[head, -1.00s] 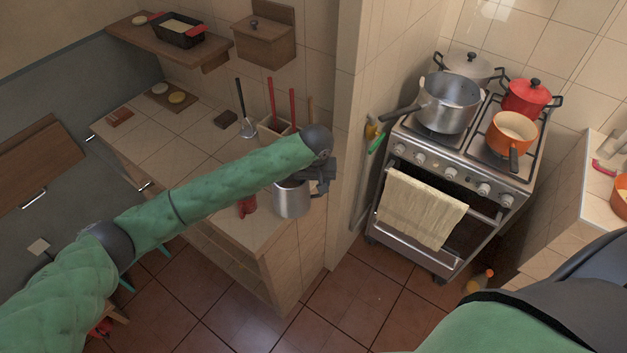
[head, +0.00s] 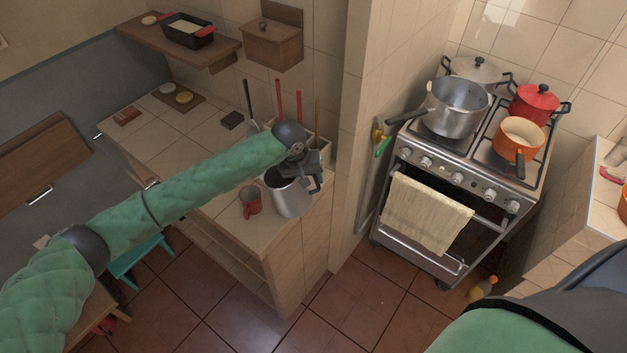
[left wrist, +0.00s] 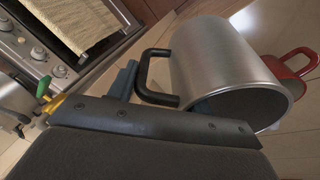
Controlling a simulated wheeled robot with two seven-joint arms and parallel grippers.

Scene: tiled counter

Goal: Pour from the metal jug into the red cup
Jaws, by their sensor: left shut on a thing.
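The metal jug (head: 292,199) is a grey cylinder with a black handle (left wrist: 149,76). My left gripper (head: 312,172) is shut on that handle, on the jug's right side in the head view. The jug is held near the counter's right end and leans a little left, its mouth towards the red cup. The red cup (head: 250,200) stands upright on the counter, just left of the jug. In the left wrist view the cup (left wrist: 297,66) is partly hidden behind the jug (left wrist: 222,62). I cannot make out the contents of either. My right gripper is out of view.
A utensil holder (head: 318,139) with long-handled tools stands behind the jug. A tiled wall (head: 358,110) rises to the right. The counter's front edge is close to the cup. The counter (head: 190,135) is mostly clear to the left. A stove with pots (head: 455,108) is beyond the wall.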

